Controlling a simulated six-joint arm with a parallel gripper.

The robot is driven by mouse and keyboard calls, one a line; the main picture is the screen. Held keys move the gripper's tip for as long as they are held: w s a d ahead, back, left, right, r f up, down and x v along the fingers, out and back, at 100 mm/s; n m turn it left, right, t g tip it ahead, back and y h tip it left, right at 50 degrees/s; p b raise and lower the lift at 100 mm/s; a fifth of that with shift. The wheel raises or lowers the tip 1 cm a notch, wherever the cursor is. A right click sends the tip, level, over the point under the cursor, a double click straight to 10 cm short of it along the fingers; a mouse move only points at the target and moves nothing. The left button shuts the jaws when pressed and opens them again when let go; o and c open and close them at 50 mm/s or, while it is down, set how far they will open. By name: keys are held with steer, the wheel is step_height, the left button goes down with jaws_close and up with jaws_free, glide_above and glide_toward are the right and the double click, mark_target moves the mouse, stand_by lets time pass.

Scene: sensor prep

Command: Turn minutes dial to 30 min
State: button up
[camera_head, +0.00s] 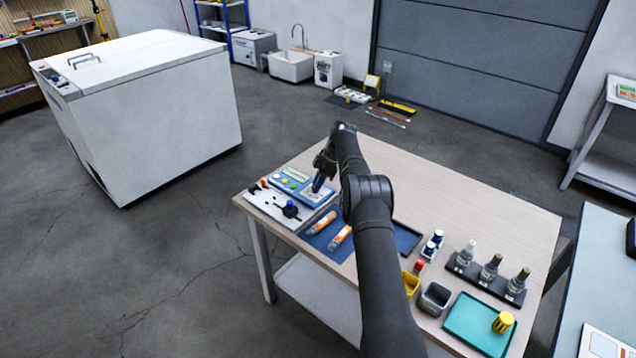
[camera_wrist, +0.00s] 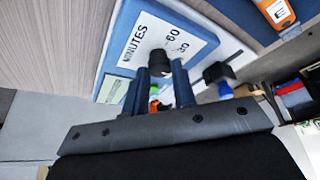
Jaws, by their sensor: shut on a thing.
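The blue timer box (camera_head: 273,181) stands at the far left corner of the wooden table, with a small display and coloured buttons. In the wrist view, its white plate (camera_wrist: 150,27) reads MINUTES, with the marks 60 and 30. The black minutes dial (camera_wrist: 158,57) sits on this plate. My gripper (camera_wrist: 160,73) is shut on the dial, one finger on each side. In the head view, my gripper (camera_head: 320,183) points down onto the box and hides the dial. I cannot make out which mark the dial points to.
A white board (camera_head: 262,205) with a black fixture lies in front of the box. Orange-labelled tubes (camera_head: 321,222) lie on a blue mat. A black rack (camera_head: 486,278) of bottles, small bins (camera_head: 434,298) and a teal tray (camera_head: 470,318) stand right. The table's back right is clear.

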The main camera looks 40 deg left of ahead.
steer(key=shift+f+n+h, duration=0.15)
steer(key=shift+n+h, duration=0.15)
steer(key=shift+n, duration=0.3)
stand_by(0.3)
steer(key=o, duration=1)
steer(key=shift+r, duration=0.4)
steer(key=v, duration=0.3)
steer(key=shift+s+a+r, duration=0.15)
steer(key=shift+s+r, duration=0.1)
steer(key=shift+r, duration=0.25)
steer(key=w+d+r, duration=0.1)
steer(key=d+r, duration=0.1)
steer(key=d, duration=0.1)
steer(key=w+d+r, duration=0.1)
steer(key=d+r, duration=0.1)
steer(key=d, duration=0.2)
steer(key=w+d+r, duration=0.1)
steer(key=d+r, duration=0.1)
steer(key=d, duration=0.1)
steer(key=shift+d+r, duration=0.25)
steer(key=shift+d, duration=0.15)
